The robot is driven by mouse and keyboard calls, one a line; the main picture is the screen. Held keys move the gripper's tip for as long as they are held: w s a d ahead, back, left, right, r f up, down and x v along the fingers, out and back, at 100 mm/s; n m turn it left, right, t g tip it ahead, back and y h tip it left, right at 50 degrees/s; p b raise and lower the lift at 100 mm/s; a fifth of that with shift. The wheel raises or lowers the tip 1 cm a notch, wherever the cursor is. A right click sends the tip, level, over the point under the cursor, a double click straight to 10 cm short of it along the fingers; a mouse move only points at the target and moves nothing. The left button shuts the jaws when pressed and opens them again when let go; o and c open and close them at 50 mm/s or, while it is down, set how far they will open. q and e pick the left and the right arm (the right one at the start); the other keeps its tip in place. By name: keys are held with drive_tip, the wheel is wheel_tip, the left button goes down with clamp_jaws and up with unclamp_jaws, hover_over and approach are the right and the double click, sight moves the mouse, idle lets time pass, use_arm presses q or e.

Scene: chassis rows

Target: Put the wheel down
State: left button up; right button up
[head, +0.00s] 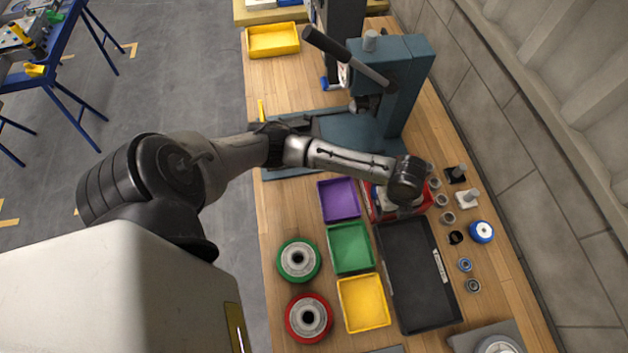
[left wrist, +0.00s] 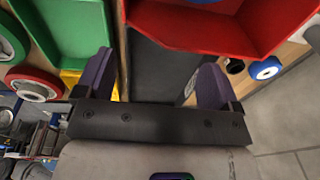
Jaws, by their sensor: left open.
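A green-rimmed wheel (head: 299,259) and a red-rimmed wheel (head: 308,317) lie flat on the wooden bench, beside the bins. A smaller blue wheel (head: 482,231) is on the bench's right side. My left arm reaches over the red bin (head: 427,197); its fingers are hidden in the head view. In the left wrist view my left gripper (left wrist: 157,62) is open, with nothing between its fingers. The green wheel (left wrist: 8,45) and red wheel (left wrist: 35,84) show at the left there, the blue wheel (left wrist: 268,68) at the right, all apart from the fingers. My right gripper is not in view.
Purple (head: 339,200), green (head: 350,247) and yellow (head: 363,302) bins line the bench beside a black tray (head: 418,277). A blue press (head: 400,75) stands at the back. Several small parts lie right of the tray, near the wall.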

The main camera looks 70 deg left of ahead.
use_arm(q)
drive_tip(key=s+d+f+n+t+h, duration=0.2)
drive_tip(key=s+d+n, duration=0.5)
drive_tip(key=s, duration=0.5)
drive_tip(key=s+a+n+y, duration=0.1)
drive_tip(key=s+n, duration=0.2)
drive_tip(key=s+a+n, duration=0.2)
drive_tip(key=s+n, duration=0.1)
drive_tip(key=s, duration=0.1)
drive_tip(key=s+a+r+n+y, duration=0.1)
drive_tip(key=s+a+n, duration=0.1)
drive_tip(key=s+n, duration=0.2)
drive_tip(key=shift+r+t+y, duration=0.1)
drive_tip(key=shift+t+y, duration=0.2)
drive_tip(key=shift+t, duration=0.1)
drive_tip(key=shift+s+a+r+n, duration=0.1)
drive_tip(key=shift+s+a+n, duration=0.1)
drive_tip(key=shift+s+n, duration=0.1)
drive_tip(key=shift+c, duration=0.5)
